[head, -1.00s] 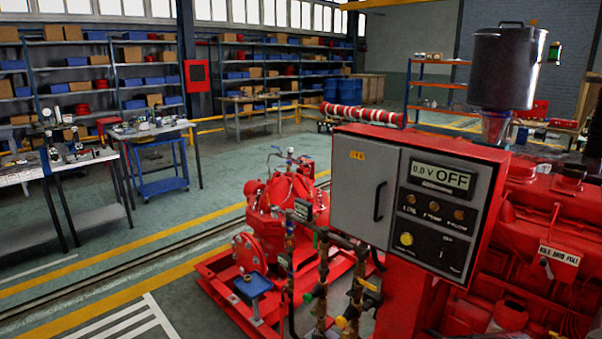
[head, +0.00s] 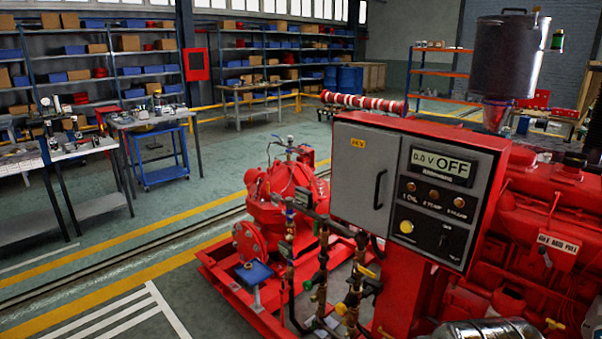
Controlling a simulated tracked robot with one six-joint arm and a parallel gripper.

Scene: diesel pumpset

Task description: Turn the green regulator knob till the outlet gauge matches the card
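The red pump (head: 290,185) stands left of the control panel, with a cluster of small valves and pipework (head: 322,250) in front of it. Small green parts show on this pipework, one of them low on the left pipe (head: 308,285). They are too small for me to tell whether one is the regulator knob. I cannot make out the outlet gauge or the card. A small blue-topped stand (head: 254,272) is beside the pipework. My gripper is not in view.
A grey control cabinet (head: 361,178) has a display reading 0.0 V OFF (head: 441,165). The red engine (head: 545,220) fills the right side. Benches (head: 72,158) with small items stand at left. Open floor (head: 160,210) lies between them and the pump.

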